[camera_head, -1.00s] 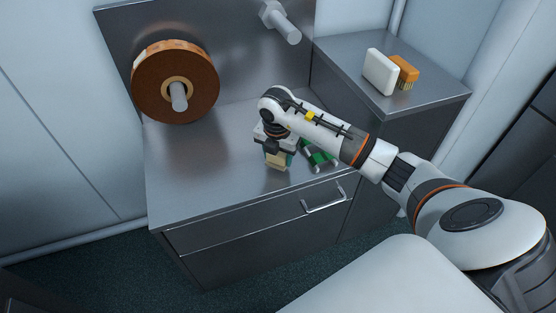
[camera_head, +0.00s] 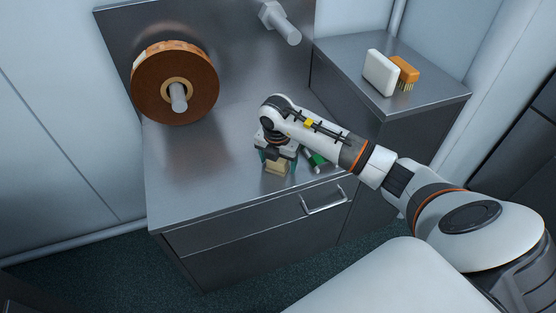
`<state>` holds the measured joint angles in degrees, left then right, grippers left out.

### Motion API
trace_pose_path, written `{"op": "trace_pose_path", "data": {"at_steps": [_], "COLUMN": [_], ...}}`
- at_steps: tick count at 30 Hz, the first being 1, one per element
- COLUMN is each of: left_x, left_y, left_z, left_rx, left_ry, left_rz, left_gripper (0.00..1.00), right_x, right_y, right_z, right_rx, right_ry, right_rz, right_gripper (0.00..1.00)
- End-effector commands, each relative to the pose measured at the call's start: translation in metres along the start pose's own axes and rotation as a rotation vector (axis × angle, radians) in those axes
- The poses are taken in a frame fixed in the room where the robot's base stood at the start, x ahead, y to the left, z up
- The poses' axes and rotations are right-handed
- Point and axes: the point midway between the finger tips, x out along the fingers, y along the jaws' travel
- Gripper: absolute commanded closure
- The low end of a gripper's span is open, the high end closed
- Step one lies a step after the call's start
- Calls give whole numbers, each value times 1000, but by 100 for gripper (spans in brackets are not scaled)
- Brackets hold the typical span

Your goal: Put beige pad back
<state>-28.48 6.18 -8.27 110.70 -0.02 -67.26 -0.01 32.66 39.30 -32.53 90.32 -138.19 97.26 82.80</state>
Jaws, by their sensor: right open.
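The beige pad (camera_head: 277,167) is a small block at the middle of the steel worktop, near its front edge. My right gripper (camera_head: 278,163) points down over it, open, with a dark teal finger on each side of the pad. The gripper body hides the pad's back part, and I cannot tell if the fingers touch it. My left gripper is out of view.
A green item (camera_head: 314,158) lies just right of the gripper, partly hidden by my arm. A brown film roll (camera_head: 150,90) is mounted at back left. A white block (camera_head: 380,72) and an orange brush (camera_head: 404,72) stand on the right cabinet (camera_head: 435,97). The worktop's left side (camera_head: 190,180) is clear.

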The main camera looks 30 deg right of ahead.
Motion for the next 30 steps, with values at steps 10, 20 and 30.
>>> {"op": "trace_pose_path", "data": {"at_steps": [10, 20, 30], "left_x": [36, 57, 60], "left_y": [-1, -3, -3], "left_z": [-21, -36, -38], "left_rx": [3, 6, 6], "left_ry": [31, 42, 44], "left_rz": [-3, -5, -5], "left_gripper": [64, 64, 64], "right_x": [-69, -116, -120], "right_y": [-1, 0, 0], "right_z": [-1, 0, 0], "right_rx": [-2, 0, 0], "right_ry": [3, 1, 0], "right_rz": [-4, -2, -1], "right_gripper": [24, 24, 24]}}
